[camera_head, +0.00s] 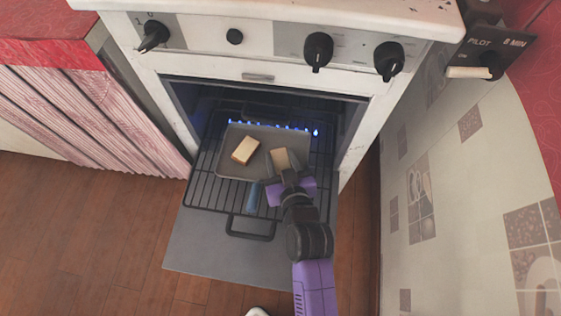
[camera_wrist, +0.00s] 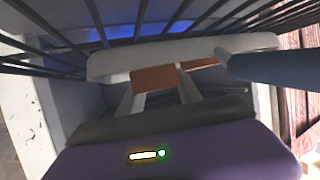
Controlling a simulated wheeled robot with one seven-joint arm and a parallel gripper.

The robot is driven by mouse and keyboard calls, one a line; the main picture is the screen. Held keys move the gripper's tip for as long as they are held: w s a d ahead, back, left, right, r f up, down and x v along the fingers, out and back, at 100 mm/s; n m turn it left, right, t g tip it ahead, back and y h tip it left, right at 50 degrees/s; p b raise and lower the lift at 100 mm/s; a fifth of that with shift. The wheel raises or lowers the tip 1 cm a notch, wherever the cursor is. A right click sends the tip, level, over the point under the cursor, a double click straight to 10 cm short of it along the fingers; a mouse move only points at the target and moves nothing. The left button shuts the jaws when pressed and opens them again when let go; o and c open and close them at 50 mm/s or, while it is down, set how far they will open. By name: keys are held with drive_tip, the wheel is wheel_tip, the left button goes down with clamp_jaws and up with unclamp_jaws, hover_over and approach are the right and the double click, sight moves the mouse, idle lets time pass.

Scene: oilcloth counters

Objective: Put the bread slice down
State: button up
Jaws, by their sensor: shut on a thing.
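A bread slice (camera_head: 279,158), pale on top, is between the fingertips of my gripper (camera_head: 285,172), over the right part of a grey pan (camera_head: 228,170). My gripper is shut on it. In the wrist view the bread slice (camera_wrist: 153,77) shows as a brown strip between and beyond the fingers. I cannot tell whether it touches the pan. A second bread slice (camera_head: 245,150), pale with a brown crust, lies in the left part of the pan. The pan's blue handle (camera_head: 254,198) points toward me; the handle also shows in the wrist view (camera_wrist: 280,70).
The pan sits on a black wire rack (camera_head: 203,167) in the open oven, with blue flames (camera_head: 270,126) at the back. The lowered oven door (camera_head: 205,245) is below. The oven's side walls are close on both sides. A curtained counter (camera_head: 90,120) stands left, a tiled wall right.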

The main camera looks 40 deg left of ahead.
drive_tip(key=shift+f, duration=0.6)
drive_tip(key=shift+f, duration=0.15)
drive_tip(key=o, duration=1.3)
drive_tip(key=shift+s+d+r, duration=0.1)
drive_tip(key=shift+r, duration=0.15)
drive_tip(key=p+v, duration=0.3)
drive_tip(key=v, duration=0.8)
drive_tip(key=shift+s+d+r, duration=0.15)
drive_tip(key=shift+s+d, duration=0.05)
drive_tip(key=shift+d, duration=0.1)
